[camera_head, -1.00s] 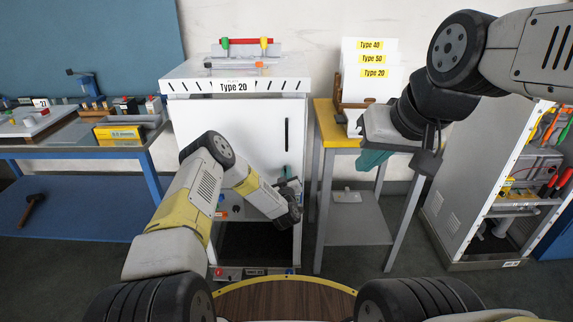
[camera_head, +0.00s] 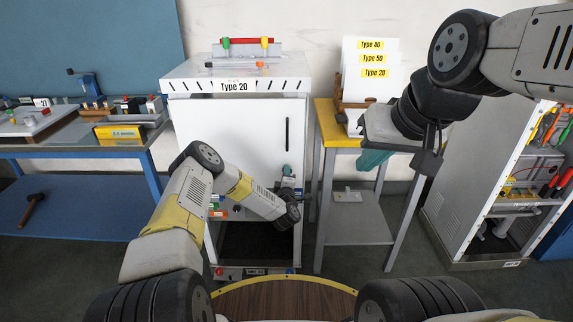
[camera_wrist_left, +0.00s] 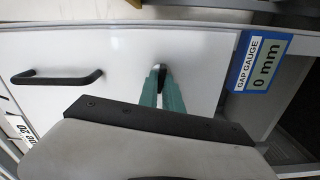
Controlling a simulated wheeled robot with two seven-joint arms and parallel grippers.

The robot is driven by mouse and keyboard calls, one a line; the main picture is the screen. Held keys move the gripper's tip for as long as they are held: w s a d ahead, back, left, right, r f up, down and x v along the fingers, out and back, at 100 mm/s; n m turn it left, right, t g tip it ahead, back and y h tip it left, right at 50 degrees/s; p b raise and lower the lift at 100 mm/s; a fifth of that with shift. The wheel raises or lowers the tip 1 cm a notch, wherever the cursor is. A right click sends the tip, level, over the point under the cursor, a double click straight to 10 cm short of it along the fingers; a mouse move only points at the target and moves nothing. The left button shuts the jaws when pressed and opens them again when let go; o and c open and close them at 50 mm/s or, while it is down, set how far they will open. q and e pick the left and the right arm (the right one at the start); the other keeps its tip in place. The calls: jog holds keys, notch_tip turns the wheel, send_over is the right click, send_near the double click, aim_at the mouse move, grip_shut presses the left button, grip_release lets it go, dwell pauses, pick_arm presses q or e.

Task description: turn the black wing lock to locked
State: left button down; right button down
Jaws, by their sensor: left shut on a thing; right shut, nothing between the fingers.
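The white cabinet door (camera_head: 240,135) is closed in the head view, with a long black handle (camera_head: 287,134). In the left wrist view, the black wing lock (camera_wrist_left: 160,69) shows as a small dark piece on the door, away from the handle (camera_wrist_left: 57,78). My left gripper (camera_wrist_left: 161,84) is shut on the wing lock, its green fingers on either side of it. The fingers and wrist hide part of the lock, so its exact angle is hard to tell. In the head view my left gripper (camera_head: 287,171) is at the door's lower right. My right gripper (camera_head: 373,160) is shut and empty.
A blue-edged gap gauge label (camera_wrist_left: 258,62) reading 0 mm is beside the door. A yellow-topped table (camera_head: 328,125) with type cards (camera_head: 368,55) stands right of the cabinet, below my right arm. An open tool cabinet (camera_head: 470,195) stands farther right.

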pick_arm(q)
jog(key=shift+f+n, duration=0.1)
jog(key=shift+n, duration=1)
jog(key=c, duration=1.5)
grip_release()
jog(key=s, duration=0.7)
jog(key=shift+s, duration=0.4)
